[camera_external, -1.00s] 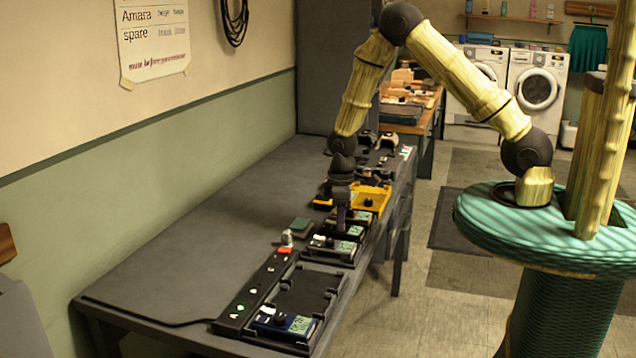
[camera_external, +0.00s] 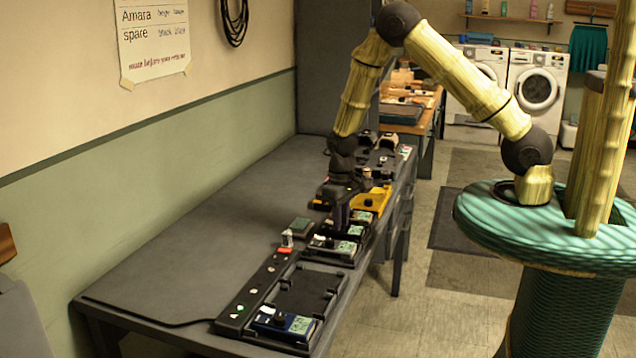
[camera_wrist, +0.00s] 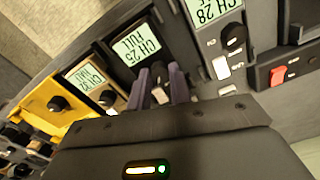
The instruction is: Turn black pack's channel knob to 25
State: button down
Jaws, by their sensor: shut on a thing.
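The black pack (camera_wrist: 118,48) is in the middle of the wrist view, with a screen that reads CH 25 FULL (camera_wrist: 137,44). My gripper (camera_wrist: 162,88) is shut on its channel knob (camera_wrist: 160,95), one finger on each side. The fingers hide most of the knob; a pale mark shows between them. In the external view my gripper (camera_external: 338,222) points down at the row of packs on the bench, and its hold is too small to make out there. The pack's lit screen (camera_external: 355,230) shows beside it.
A dark pack reading CH 28 (camera_wrist: 213,10) stands on the other. A blue pack (camera_external: 298,325) sits at the near end of the dark bench (camera_external: 190,265). The bench's wall side is mostly clear.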

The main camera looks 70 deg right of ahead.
dwell(0.4)
jog(key=c, duration=1.5)
grip_release()
jog(key=shift+c, duration=0.2)
jog(key=shift+r, duration=0.15)
notch_tip(320, 180, up, 17)
jog(key=shift+b, duration=0.35)
jog(key=s+a+r+n+t, duration=0.1)
jog(key=s+a+n+t, duration=0.1)
jog(key=s, duration=1.2)
jog(key=shift+r+n+t+p, duration=0.3)
jog(key=shift+r+n+p, duration=0.1)
jog(key=shift+n, duration=0.3)
